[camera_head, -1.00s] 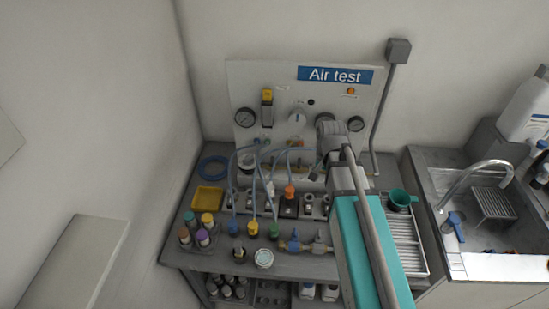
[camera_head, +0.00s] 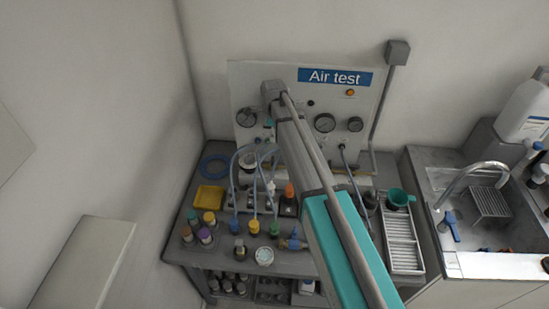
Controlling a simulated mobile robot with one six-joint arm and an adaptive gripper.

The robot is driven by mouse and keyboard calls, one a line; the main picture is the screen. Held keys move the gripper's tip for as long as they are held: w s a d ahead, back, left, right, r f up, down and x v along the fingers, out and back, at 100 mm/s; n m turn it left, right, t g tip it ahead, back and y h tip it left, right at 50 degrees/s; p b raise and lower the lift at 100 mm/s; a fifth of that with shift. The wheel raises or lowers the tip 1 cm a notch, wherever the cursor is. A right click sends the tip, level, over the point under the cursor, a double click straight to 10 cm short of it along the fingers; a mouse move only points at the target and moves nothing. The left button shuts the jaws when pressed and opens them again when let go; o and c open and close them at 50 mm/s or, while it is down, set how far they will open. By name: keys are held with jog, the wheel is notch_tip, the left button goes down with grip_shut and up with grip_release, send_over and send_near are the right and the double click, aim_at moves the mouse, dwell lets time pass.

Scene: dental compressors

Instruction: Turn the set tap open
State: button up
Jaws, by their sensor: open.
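A brass fitting with a blue handle (camera_head: 291,243) lies at the front edge of the bench. My arm covers its right part. The air test panel (camera_head: 335,100) stands behind, with gauges on its face. The yellow-topped part on its upper left is now hidden behind my arm. I cannot tell which part is the set tap. My arm reaches from the lower right up to the panel's left half, its wrist in front of the panel. My gripper cannot be made out; the arm and wrist hide that area.
Blue hoses (camera_head: 236,172) and colored caps crowd the bench. A yellow tray (camera_head: 209,196) and a bottle rack (camera_head: 190,238) are on the left. A white drying rack (camera_head: 402,245) with a green funnel (camera_head: 399,198) is on the right, beside the sink faucet (camera_head: 470,175).

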aim_at(273, 160)
jog(key=shift+w+a, duration=0.15)
jog(key=shift+a, duration=0.05)
jog(key=shift+f, duration=0.1)
notch_tip(273, 160, down, 14)
jog(key=b, duration=1.3)
jog(key=shift+r+b, duration=0.2)
jog(key=shift+b, duration=0.2)
dwell(0.4)
jog(key=c, duration=1.1)
jog(key=shift+d, duration=0.2)
jog(key=shift+a, duration=0.1)
